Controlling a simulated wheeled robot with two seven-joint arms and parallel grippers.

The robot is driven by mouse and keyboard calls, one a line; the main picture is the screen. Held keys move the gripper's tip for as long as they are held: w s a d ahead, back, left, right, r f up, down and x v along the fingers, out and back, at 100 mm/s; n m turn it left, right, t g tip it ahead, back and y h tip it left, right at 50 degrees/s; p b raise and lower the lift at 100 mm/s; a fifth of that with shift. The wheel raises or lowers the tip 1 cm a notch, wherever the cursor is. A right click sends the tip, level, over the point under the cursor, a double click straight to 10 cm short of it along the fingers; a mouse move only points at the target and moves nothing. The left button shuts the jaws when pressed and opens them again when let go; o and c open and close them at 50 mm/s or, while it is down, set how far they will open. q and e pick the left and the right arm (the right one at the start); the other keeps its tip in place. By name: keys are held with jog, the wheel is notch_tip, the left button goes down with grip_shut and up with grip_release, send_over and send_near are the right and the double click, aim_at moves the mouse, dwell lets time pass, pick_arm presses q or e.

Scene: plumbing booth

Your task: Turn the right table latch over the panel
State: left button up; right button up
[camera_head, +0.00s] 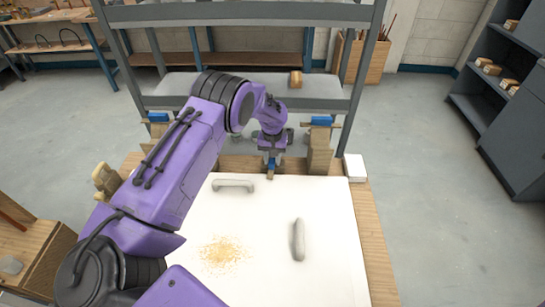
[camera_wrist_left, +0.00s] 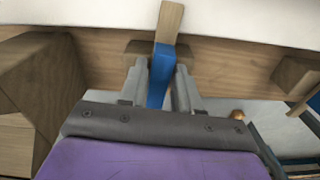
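The white panel (camera_head: 310,205) lies flat on the wooden table (camera_head: 375,245). A table latch, a narrow bar with a blue part and a bare wooden tip, is at the panel's far edge. In the left wrist view the latch (camera_wrist_left: 161,75) stands between my fingers, and its wooden tip reaches over the white panel (camera_wrist_left: 230,18). My left gripper (camera_head: 272,165) points down at the far edge of the table, with its fingers close against both sides of the blue part. No other latch can be made out; my arm hides the table's left side. My right gripper is not in view.
Two grey handles (camera_head: 233,185) (camera_head: 298,240) and a patch of sawdust (camera_head: 223,252) are on the panel. Wooden blocks with blue parts (camera_head: 320,145) stand behind the table. A grey shelf rack (camera_head: 240,85) is beyond. A white block (camera_head: 355,167) sits at the far right corner.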

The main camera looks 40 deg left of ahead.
pick_arm(q)
jog(key=shift+o, duration=0.5)
jog(key=shift+w+f, duration=0.1)
jog(key=shift+a, duration=0.1)
notch_tip(320, 180, up, 10)
jog(key=shift+f+b, duration=0.1)
jog(key=shift+b, duration=1.05)
jog(key=shift+r, duration=0.35)
